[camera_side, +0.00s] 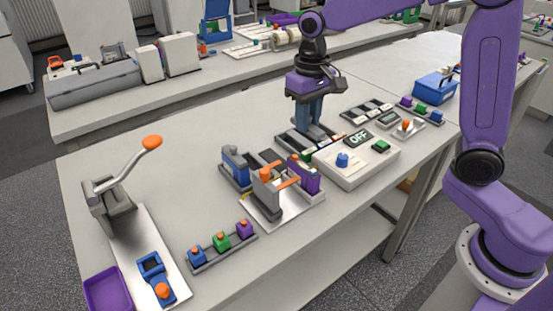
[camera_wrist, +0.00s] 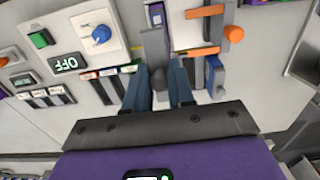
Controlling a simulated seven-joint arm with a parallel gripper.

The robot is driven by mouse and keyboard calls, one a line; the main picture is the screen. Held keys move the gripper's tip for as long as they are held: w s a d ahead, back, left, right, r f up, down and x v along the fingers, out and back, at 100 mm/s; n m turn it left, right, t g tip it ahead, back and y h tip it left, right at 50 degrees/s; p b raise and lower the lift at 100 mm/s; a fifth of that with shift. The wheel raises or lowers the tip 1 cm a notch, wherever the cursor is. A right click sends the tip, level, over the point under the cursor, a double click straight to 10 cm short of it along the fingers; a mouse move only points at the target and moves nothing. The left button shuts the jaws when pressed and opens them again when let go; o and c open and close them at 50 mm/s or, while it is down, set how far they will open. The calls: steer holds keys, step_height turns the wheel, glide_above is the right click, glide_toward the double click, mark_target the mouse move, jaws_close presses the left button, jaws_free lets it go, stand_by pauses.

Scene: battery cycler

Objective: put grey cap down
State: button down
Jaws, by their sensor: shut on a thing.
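My gripper (camera_side: 308,124) points down over the slotted rack behind the white control box, with its blue fingers close together. In the wrist view my gripper (camera_wrist: 158,78) is shut on a small dark grey piece, seemingly the grey cap (camera_wrist: 158,74). In the side view the fingers hide the cap. I cannot tell whether it touches what is below. The slotted rack (camera_wrist: 112,72) has small coloured labels and lies beside the fingers in the wrist view.
The control box (camera_side: 345,168) has a blue knob and an OFF display. A fixture with an orange-handled clamp (camera_side: 267,190) stands in front. A lever press (camera_side: 108,205), purple tray (camera_side: 108,292) and cap rack (camera_side: 222,250) are further left. The table's back left is clear.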

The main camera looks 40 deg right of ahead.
glide_above(275, 160)
step_height(275, 160, down, 10)
steer(key=shift+w+d+f, duration=0.1)
steer(key=shift+f, duration=4)
steer(key=shift+f, duration=0.15)
steer(key=c, duration=1)
jaws_free()
steer(key=shift+o, duration=0.2)
